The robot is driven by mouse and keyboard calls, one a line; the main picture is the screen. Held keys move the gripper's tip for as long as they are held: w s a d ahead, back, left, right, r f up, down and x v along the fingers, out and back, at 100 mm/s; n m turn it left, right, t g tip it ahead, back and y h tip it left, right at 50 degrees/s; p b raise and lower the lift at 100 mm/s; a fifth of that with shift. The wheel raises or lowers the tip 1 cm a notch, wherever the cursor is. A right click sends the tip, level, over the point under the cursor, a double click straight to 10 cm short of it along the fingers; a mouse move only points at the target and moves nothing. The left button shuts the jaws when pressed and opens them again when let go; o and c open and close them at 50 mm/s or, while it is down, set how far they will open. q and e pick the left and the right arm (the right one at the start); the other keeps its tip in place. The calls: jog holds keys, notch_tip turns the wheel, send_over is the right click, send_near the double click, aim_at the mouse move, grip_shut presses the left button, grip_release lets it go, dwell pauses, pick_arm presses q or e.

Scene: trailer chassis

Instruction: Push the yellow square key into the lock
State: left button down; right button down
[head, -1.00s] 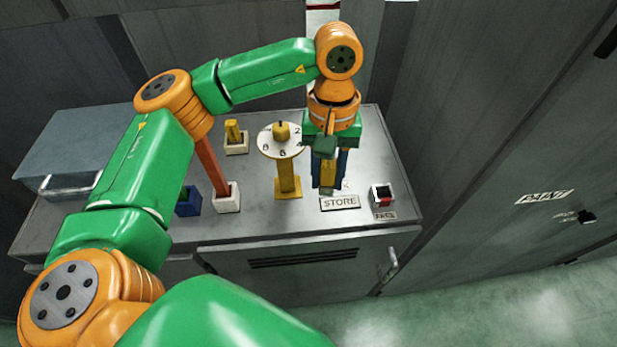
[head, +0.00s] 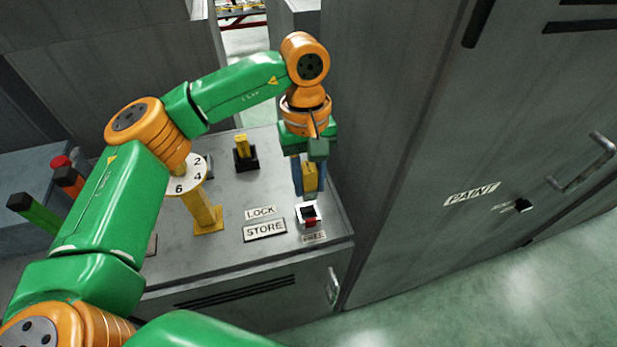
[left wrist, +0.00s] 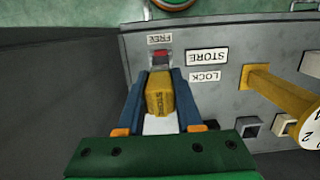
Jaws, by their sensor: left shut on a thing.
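My left gripper (head: 310,192) is shut on the yellow square key (head: 310,176), its blue fingers on either side of it. In the left wrist view the key (left wrist: 160,95) sits between the fingers, with dark lettering on its face. A small white-framed socket (head: 299,218) with a red part stands near the cabinet's front right corner, behind a FREE label (head: 314,237). The gripper is just behind the socket in the head view. The red part (left wrist: 161,57) shows just beyond the key in the wrist view. Whether the key touches the socket cannot be told. My right gripper is not in view.
LOCK (head: 260,212) and STORE (head: 265,230) plates lie left of the socket. A numbered dial (head: 188,176) stands on a yellow post (head: 208,215). Another yellow piece (head: 242,146) stands in a dark holder behind. A tall grey cabinet (head: 420,150) rises at the right.

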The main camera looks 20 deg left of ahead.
aim_at(309, 197)
pick_arm(q)
notch_tip(309, 197, down, 5)
jog(key=b, duration=0.3)
jog(key=shift+a+b, duration=0.1)
jog(key=shift+b, duration=0.2)
jog(key=shift+r, duration=0.15)
dwell(1.0)
jog(key=shift+f+b, duration=1.5)
jog(key=shift+f, duration=0.05)
jog(key=shift+c, duration=2.4)
grip_release()
jog(key=r, duration=0.7)
jog(key=shift+w+a, duration=0.2)
jog(key=shift+w, duration=0.1)
